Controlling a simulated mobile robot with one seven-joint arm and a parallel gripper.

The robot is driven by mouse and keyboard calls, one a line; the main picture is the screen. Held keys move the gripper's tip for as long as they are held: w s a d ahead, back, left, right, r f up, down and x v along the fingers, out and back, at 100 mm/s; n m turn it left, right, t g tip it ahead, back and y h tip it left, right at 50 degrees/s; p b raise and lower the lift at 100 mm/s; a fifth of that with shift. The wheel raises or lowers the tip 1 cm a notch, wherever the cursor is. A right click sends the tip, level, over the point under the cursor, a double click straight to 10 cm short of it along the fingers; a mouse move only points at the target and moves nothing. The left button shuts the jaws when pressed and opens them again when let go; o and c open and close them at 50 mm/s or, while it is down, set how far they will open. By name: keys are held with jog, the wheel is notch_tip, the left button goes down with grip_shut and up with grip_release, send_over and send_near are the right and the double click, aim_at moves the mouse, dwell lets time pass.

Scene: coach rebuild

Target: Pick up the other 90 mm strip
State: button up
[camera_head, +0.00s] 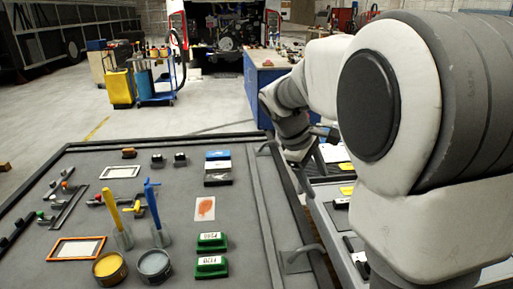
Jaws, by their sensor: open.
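I cannot tell for certain which thing is a 90 mm strip; no such marking is readable. A long thin dark strip (68,206) lies slantwise at the left of the grey table top. Small white and yellow pieces (347,190) and dark pieces (341,203) lie on a lower surface to the right, partly hidden behind my arm. My gripper (303,159) is small and dark in the picture, beyond the table's right edge and over that lower surface. It is open, and I see nothing held in it.
The grey table (165,190) carries two green blocks (211,242), a yellow tin (109,268), a grey tin (154,264), upright brushes, framed panels and a blue-and-black stack (217,168). Handles rise along its right edge. A blue cabinet (266,90) stands behind; floor at left is open.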

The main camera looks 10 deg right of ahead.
jog(key=w+d+f+n+g+h+b, duration=0.1)
jog(key=w+d+f+n+h, duration=0.25)
jog(key=w+f, duration=0.45)
jog(key=n+h+b, duration=0.2)
jog(key=n+h, duration=0.3)
jog(key=n, duration=0.1)
send_near(343, 200)
jog(key=shift+g, duration=0.3)
jog(key=b+x, duration=0.2)
jog(key=x, duration=0.8)
jog(key=shift+w+f, duration=0.1)
grip_shut()
